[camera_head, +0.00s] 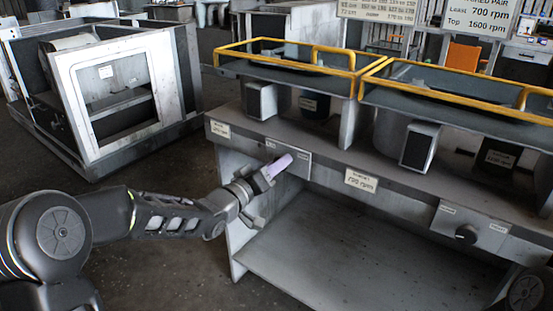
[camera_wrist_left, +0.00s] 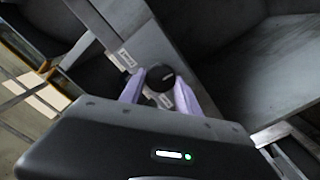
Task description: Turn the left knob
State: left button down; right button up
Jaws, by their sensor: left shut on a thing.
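The left knob (camera_wrist_left: 160,78) is a round dark knob with a light mark on its face, in the left wrist view. It sits on a light plate on the front of the grey bench (camera_head: 330,165). My left gripper (camera_head: 277,167) is at this plate in the head view, and its pale purple fingers (camera_wrist_left: 160,92) are on both sides of the knob in the wrist view, shut on it. In the head view the gripper hides the left knob. The right knob (camera_head: 466,234) is dark and sits on its own plate at the right. My right gripper is not in view.
Yellow-railed blower units (camera_head: 290,60) stand on top of the bench. A label reading 700 rpm (camera_head: 361,181) is on the bench front between the knobs. A grey metal housing (camera_head: 110,85) stands on the floor at the left. The lower shelf (camera_head: 330,265) is bare.

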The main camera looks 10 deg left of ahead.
pick_arm(q)
jog(key=shift+f+n+p, duration=0.1)
jog(key=shift+n+p, duration=2.5)
jog(key=shift+n, duration=2)
jog(key=c, duration=0.9)
grip_release()
jog(key=shift+a, duration=0.1)
jog(key=v, duration=0.7)
jog(key=shift+s, duration=0.35)
jog(key=shift+f, duration=0.1)
